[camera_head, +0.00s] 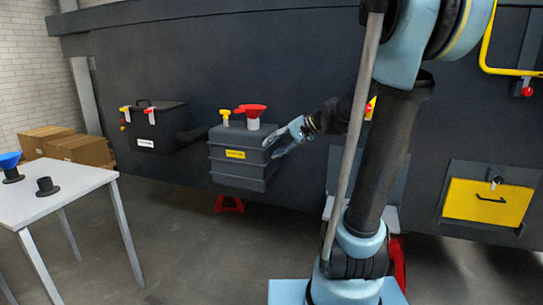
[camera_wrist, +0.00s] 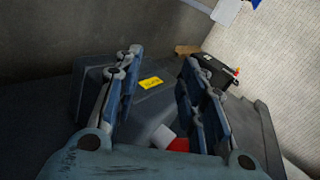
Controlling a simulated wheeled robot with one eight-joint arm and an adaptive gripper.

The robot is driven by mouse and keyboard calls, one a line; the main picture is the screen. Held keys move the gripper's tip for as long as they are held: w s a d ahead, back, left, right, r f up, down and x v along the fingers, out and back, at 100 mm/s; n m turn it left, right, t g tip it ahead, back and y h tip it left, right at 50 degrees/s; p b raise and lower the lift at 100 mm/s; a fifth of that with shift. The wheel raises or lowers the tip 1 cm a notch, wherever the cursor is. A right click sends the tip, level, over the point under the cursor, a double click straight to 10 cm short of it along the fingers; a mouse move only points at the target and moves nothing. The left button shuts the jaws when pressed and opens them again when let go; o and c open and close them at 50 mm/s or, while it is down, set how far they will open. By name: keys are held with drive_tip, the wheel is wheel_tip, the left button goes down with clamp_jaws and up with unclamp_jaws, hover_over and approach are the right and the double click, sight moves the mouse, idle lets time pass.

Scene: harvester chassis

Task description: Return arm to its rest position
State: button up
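My arm rises from its blue base at the lower right in the head view, and its forearm reaches left along the dark chassis wall. My gripper (camera_head: 284,139) is at the right side of a dark grey tank (camera_head: 226,171) with a yellow label, overlapping its edge; I cannot tell whether they touch. In the wrist view my gripper (camera_wrist: 160,60) has its two fingers apart, with nothing held between them. The tank (camera_wrist: 99,80) and its yellow label show behind and between the fingers.
A black box (camera_head: 158,128) with yellow and red clips is mounted left of the tank. A white table (camera_head: 65,190) stands at the left with a blue funnel (camera_head: 10,161) and a dark cup (camera_head: 46,185). A yellow panel (camera_head: 470,207) is at the right. Open floor lies in front.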

drive_tip(key=s+d+f+n+h, duration=0.1)
drive_tip(key=s+d+f+h, duration=0.4)
drive_tip(key=s+d+f, duration=0.3)
drive_tip(key=s+d+f+g+h, duration=0.1)
drive_tip(key=s+d+f+h, duration=0.4)
drive_tip(key=s+d+f, duration=0.4)
drive_tip(key=s, duration=0.6)
drive_tip(key=shift+s+d+n, duration=0.35)
drive_tip(key=shift+d+n, duration=0.05)
